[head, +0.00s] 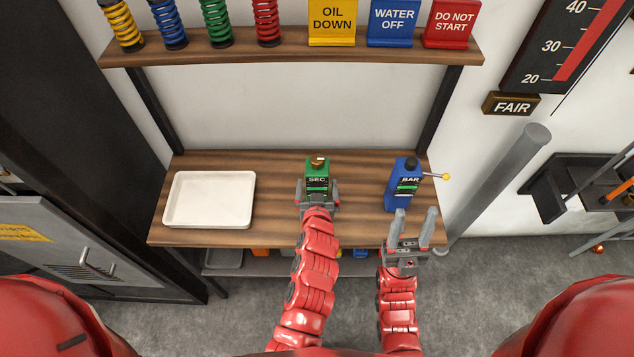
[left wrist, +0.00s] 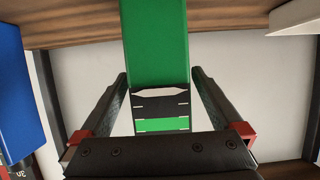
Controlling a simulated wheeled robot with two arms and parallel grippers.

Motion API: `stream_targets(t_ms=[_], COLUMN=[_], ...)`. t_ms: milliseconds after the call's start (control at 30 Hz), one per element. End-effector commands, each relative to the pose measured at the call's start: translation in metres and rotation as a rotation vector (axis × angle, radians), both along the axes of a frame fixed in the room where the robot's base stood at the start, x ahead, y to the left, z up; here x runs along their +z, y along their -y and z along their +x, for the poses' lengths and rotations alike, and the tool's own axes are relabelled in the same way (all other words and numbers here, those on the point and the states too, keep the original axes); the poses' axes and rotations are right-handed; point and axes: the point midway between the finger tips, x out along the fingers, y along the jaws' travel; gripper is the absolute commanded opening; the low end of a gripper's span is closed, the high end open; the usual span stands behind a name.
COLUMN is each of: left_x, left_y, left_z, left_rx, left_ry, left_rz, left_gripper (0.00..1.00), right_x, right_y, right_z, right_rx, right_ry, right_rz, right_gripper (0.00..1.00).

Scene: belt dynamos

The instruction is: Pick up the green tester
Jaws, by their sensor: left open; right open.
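The green tester (head: 317,179), marked SEC with a brass top, stands upright on the wooden bench. My left gripper (head: 318,190) is at its front, with one finger on each side. In the left wrist view the green tester (left wrist: 155,45) shows between the two open fingers (left wrist: 158,80), with a gap on both sides. The tester's lower front is hidden by the gripper in the head view. My right gripper (head: 414,213) is open and empty, at the bench's front edge near the blue tester.
A blue tester (head: 403,190) marked BAR, with a yellow-tipped lever, stands to the right; it also shows in the left wrist view (left wrist: 18,90). An empty white tray (head: 209,224) lies on the left. A shelf (head: 290,49) with coil springs and signs hangs above. Bench between tray and green tester is clear.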

Motion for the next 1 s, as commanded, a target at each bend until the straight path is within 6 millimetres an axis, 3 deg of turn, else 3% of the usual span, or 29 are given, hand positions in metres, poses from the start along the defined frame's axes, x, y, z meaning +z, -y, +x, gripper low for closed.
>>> stream_targets(t_ms=[333,867,1000], left_x=[-0.0029,-0.0026,-0.0025], left_y=[-0.0007,-0.0005,-0.0006], left_z=[0.0055,0.0055,0.0056], left_rx=[0.001,0.001,0.001], left_ry=[0.000,0.000,0.000], left_rz=[0.000,0.000,-0.001], left_gripper=[0.98,0.03,0.00], right_x=[0.0015,0.0016,0.0016], right_y=[0.0000,0.0000,0.0000], right_z=[0.0000,0.0000,0.0000], right_rx=[0.000,0.000,0.000], right_ry=[0.000,0.000,0.000], right_rz=[0.000,0.000,0.000], right_gripper=[0.50,0.50,0.50])
